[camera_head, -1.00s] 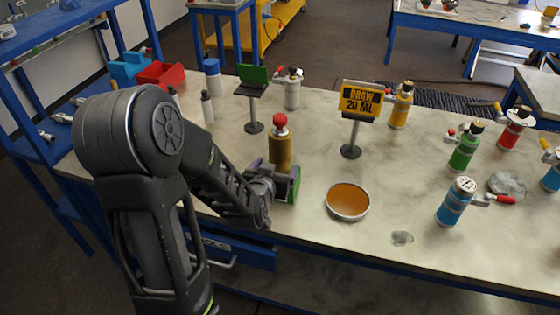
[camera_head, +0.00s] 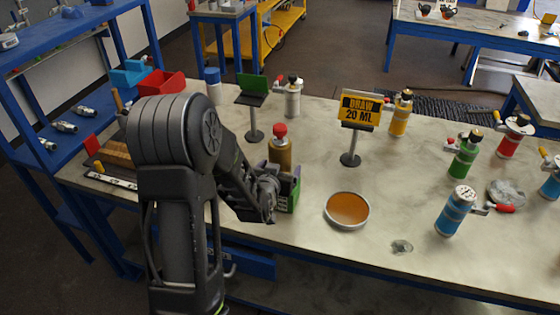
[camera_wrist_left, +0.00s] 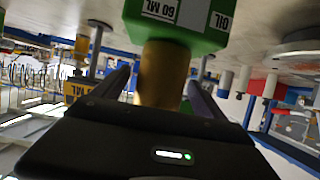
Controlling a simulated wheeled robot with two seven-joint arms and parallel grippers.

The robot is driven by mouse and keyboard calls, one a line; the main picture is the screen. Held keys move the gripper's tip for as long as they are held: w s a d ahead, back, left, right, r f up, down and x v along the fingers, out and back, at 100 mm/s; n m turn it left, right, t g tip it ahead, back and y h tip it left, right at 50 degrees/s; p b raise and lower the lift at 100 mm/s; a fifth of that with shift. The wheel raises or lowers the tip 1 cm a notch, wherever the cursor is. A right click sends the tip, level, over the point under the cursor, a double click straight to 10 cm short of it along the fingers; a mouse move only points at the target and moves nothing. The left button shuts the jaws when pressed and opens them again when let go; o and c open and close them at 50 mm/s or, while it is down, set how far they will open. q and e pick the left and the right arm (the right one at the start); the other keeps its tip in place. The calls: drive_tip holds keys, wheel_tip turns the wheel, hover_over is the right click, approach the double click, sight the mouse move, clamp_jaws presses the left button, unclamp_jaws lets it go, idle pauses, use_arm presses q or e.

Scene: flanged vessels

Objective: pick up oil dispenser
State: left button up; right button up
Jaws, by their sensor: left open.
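The oil dispenser (camera_head: 280,152) is a brass-coloured cylinder with a red top, upright on the bench left of the sign. In the left wrist view, its brass body (camera_wrist_left: 163,72) meets a green block (camera_wrist_left: 185,22) labelled "OIL" and "60 ML". My left gripper (camera_head: 287,186) is low at its near side. The wrist view shows the gripper open (camera_wrist_left: 160,78), with a finger on each side of the brass body. Contact cannot be told. My forearm and hand hide part of the dispenser's lower left. My right gripper is not in view.
A round dish of amber liquid (camera_head: 347,209) lies right of the gripper. A "DRAW 20 ML" sign (camera_head: 359,110) stands behind it, and a green stand (camera_head: 252,90) behind the dispenser. Several coloured dispensers, including a blue one (camera_head: 455,212), are at the right. The front bench middle is mostly clear.

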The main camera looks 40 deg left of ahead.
use_arm(q)
drive_tip(key=shift+c, duration=0.5)
drive_tip(key=shift+r, duration=0.1)
clamp_jaws()
idle(0.7)
